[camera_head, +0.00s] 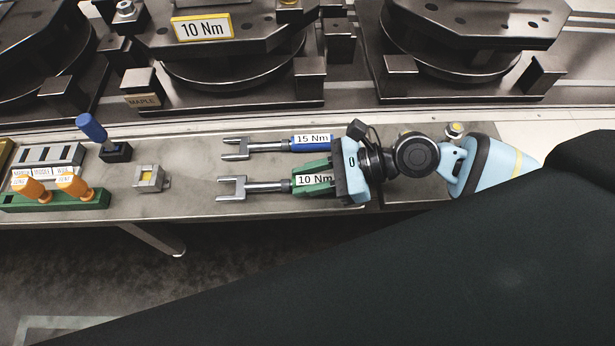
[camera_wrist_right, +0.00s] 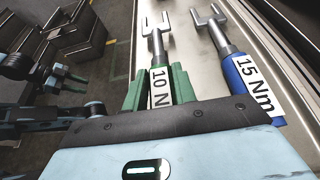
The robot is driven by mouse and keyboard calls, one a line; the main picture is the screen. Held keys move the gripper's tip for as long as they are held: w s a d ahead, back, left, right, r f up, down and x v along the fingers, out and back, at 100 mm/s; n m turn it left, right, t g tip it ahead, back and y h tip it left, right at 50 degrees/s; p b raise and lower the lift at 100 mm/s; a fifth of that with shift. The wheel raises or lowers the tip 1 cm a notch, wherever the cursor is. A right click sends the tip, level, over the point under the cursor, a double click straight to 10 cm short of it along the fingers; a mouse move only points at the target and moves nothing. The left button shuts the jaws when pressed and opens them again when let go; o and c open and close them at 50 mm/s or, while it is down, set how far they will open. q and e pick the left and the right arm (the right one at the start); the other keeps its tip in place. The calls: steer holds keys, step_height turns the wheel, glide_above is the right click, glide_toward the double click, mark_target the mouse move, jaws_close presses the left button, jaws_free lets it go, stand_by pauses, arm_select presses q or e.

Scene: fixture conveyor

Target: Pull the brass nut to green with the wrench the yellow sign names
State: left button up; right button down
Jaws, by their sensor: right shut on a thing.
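The yellow-framed sign (camera_head: 203,27) reads 10 Nm and stands on the fixture at the top of the head view. A brass-coloured nut (camera_head: 289,4) shows at the top edge, partly cut off. The wrench labelled 10 Nm (camera_head: 265,187) lies along the bench, its open fork to the left. My right gripper (camera_head: 314,180) is shut around its handle, with green fingers on both sides; the wrist view shows the labelled handle (camera_wrist_right: 160,88) between them. The blue-handled 15 Nm wrench (camera_head: 312,140) lies just beside it. My left gripper (camera_wrist_right: 75,83) seems to show small in the wrist view, its opening unclear.
A blue-handled switch (camera_head: 92,127), a small metal block (camera_head: 150,178) and a green rack with orange-handled pieces (camera_head: 55,198) occupy the bench's left part. Fixtures with round turntables (camera_head: 235,70) stand behind. The bench is bare between the block and the forks.

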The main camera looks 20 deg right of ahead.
steer(key=shift+f, duration=0.25)
steer(key=c, duration=1.1)
jaws_free()
steer(key=shift+f, duration=0.1)
steer(key=shift+f+b, duration=0.15)
steer(key=shift+b, duration=0.65)
steer(key=v, duration=0.6)
steer(key=shift+s+a+r, duration=0.1)
steer(key=shift+s+r, duration=0.05)
steer(key=shift+r, duration=0.15)
steer(key=shift+v, duration=0.85)
steer(key=shift+a+r, duration=0.1)
